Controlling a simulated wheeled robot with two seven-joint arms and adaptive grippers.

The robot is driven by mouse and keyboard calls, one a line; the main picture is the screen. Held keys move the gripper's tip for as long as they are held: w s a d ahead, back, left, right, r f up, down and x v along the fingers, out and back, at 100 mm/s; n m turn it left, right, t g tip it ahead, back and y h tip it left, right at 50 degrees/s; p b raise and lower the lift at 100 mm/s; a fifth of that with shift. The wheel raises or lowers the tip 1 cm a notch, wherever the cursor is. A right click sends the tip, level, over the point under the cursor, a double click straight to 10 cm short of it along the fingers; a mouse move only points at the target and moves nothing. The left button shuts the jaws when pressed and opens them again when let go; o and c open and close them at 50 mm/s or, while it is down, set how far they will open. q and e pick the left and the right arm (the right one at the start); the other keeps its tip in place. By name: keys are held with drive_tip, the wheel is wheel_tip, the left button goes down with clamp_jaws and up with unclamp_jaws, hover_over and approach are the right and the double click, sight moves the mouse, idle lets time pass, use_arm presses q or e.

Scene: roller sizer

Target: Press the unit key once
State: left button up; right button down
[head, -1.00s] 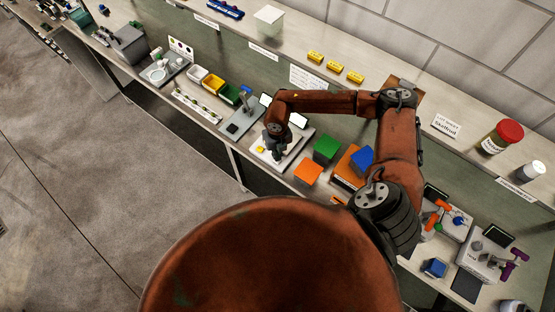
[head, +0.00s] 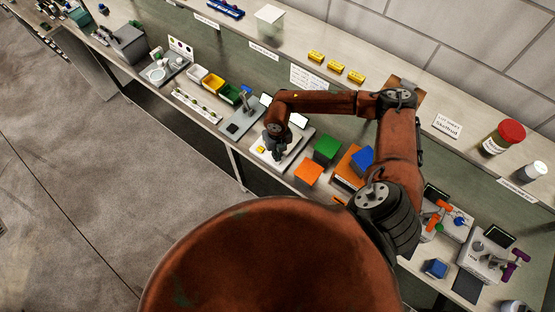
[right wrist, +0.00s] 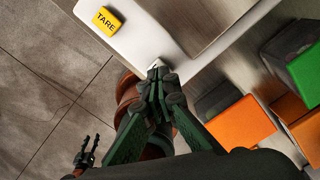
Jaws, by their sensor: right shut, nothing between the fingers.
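The white scale (right wrist: 175,30) stands at the bench's front edge; in the head view the scale (head: 289,158) is under my right gripper (head: 277,155). Its yellow key marked TARE (right wrist: 107,20) is in plain view, to the left of my fingers in the right wrist view. My right gripper (right wrist: 157,75) is shut and empty, its tips at the scale's front edge. A small pale grey patch at the tips may be the unit key; the fingers hide most of it, and I cannot tell if they touch it. My left gripper (right wrist: 88,148) appears low left, open and empty.
Right of the scale are an orange block (head: 308,172), a green block (head: 326,149) and a blue block (head: 361,158). Another device (head: 240,122) stands to its left. Yellow blocks (head: 335,66) lie on the upper shelf. The floor in front is clear.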

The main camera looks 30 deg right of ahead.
drive_tip(key=shift+f+b, duration=0.65)
drive_tip(key=shift+f, duration=0.3)
drive_tip(key=shift+r, duration=0.15)
drive_tip(key=shift+r+p, duration=0.7)
drive_tip(key=shift+r, duration=0.3)
drive_tip(key=shift+r+p, duration=1.4)
drive_tip(key=shift+r, duration=1.15)
drive_tip(key=shift+s+f, duration=0.1)
